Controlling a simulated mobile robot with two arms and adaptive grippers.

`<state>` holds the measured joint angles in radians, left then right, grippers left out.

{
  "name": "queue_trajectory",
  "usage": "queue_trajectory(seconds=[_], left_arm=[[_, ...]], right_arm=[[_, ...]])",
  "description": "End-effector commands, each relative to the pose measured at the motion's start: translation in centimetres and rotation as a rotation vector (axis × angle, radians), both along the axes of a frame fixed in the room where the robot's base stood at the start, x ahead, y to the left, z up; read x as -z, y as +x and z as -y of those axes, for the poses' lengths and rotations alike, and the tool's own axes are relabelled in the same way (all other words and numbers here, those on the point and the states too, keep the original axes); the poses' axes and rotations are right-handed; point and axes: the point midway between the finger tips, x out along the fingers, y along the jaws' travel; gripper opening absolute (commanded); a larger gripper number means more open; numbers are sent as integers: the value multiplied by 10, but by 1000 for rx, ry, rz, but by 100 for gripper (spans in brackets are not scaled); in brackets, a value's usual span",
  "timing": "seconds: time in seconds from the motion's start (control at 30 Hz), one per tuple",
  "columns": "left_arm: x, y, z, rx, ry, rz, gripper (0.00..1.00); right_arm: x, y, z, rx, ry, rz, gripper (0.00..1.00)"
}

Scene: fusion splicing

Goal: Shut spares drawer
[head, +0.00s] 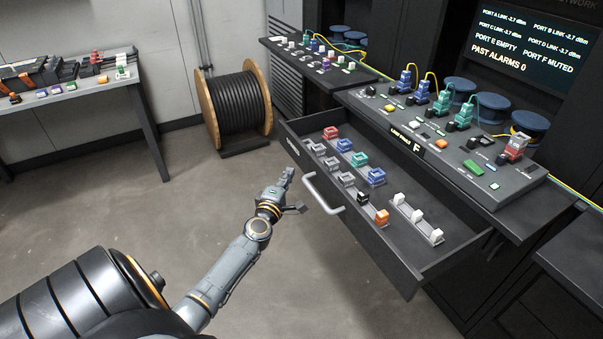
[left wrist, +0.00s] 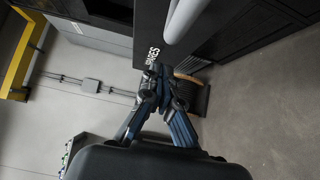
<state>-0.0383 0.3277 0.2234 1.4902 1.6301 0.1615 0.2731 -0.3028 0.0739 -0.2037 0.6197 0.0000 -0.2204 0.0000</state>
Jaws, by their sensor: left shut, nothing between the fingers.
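The spares drawer (head: 292,152) is pulled out below the counter in the head view, with a light grey bar handle (head: 322,196) on its dark front. Several coloured connectors and grey holders sit in it. My left gripper (head: 288,172) is shut and empty, just left of the drawer front and apart from the handle as far as I can tell. In the left wrist view, my left gripper (left wrist: 155,72) points toward the dark drawer front (left wrist: 148,35) lettered SPARES, and the handle (left wrist: 185,18) shows close at the top. My right gripper is not in view.
A panel (head: 440,145) with plugged connectors stands on the counter above the drawer. A cable reel (head: 236,105) stands on the floor behind the gripper. A side table (head: 80,92) with parts is at far left. The floor (head: 150,190) before the drawer is clear.

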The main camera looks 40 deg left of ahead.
Motion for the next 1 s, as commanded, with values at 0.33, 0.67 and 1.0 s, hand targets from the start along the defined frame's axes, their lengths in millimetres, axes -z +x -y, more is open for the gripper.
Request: queue_trajectory(seconds=[0.33,0.67,1.0], left_arm=[[0,38,14,1,0,0,0],[1,39,15,0,1,-1,0],[1,57,23,1,-3,1,0]], right_arm=[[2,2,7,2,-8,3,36],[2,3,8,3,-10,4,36],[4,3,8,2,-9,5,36]])
